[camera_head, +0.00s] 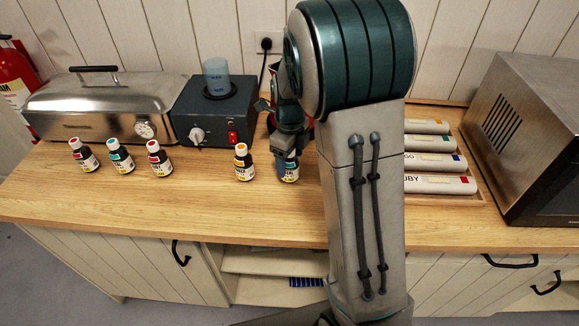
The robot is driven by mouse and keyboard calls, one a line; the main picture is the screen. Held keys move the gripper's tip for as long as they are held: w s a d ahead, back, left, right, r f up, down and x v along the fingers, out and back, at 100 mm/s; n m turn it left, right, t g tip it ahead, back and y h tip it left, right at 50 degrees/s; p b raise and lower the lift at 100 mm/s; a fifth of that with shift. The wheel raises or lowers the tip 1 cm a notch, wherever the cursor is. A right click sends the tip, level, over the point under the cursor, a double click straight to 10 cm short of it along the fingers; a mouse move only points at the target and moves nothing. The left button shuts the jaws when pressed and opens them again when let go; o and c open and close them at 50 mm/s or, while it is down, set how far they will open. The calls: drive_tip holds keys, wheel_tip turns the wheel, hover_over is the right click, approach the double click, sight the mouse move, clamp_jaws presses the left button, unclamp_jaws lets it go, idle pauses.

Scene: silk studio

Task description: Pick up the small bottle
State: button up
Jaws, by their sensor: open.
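Several small dark bottles with white labels stand upright in a row on the wooden counter. From the left they are a red-capped bottle (84,156), a teal-capped bottle (121,157), another red-capped bottle (159,158) and an orange-capped bottle (244,163). A further small bottle (289,170) stands at the right end, directly below my gripper (287,158). My gripper is open and comes down from above over this bottle's top. The bottle's cap is mostly hidden by the gripper, and I cannot tell whether the fingers touch it.
A steel steamer box (100,105) and a dark control unit (215,115) with a beaker (216,76) stand behind the bottles. A tray (478,190) of labelled rolls lies right of my arm, and a metal oven (535,140) stands at far right. The counter's front strip (200,210) is clear.

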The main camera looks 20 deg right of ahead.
drive_tip(key=c, duration=1.1)
drive_tip(key=shift+c, duration=0.2)
